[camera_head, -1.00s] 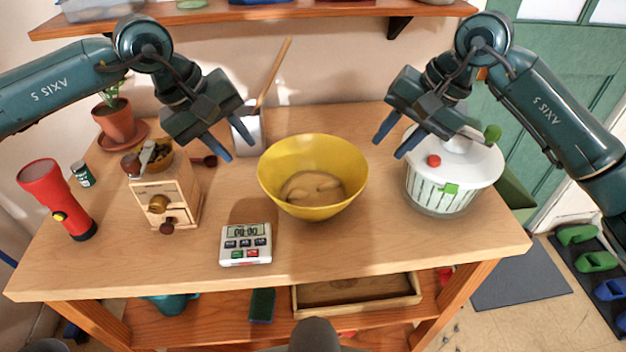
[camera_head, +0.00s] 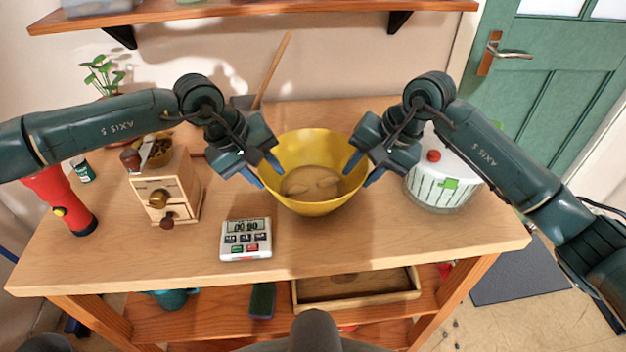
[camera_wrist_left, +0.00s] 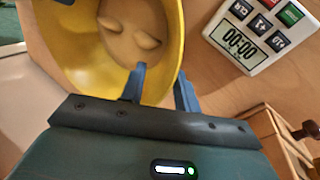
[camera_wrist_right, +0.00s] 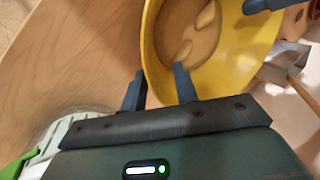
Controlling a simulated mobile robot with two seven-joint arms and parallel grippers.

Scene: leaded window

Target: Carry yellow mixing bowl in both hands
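The yellow mixing bowl (camera_head: 314,203) stands upright on the wooden table with pale, dough-like lumps inside. My left gripper (camera_head: 270,178) is at its left rim. In the left wrist view, the bowl's wall (camera_wrist_left: 168,45) runs between the spread fingers, one inside and one outside. My right gripper (camera_head: 357,178) is at the right rim. In the right wrist view, the bowl's rim (camera_wrist_right: 150,50) likewise lies between its parted fingers. Both grippers look open, with gaps beside the wall. Whether any finger touches the bowl cannot be told.
A white timer (camera_head: 246,239) sits front left of the bowl, and a wooden grinder (camera_head: 166,190) stands further left. A red flashlight (camera_head: 60,203) is at the far left. A white salad spinner (camera_head: 437,185) stands close on the right, under my right arm.

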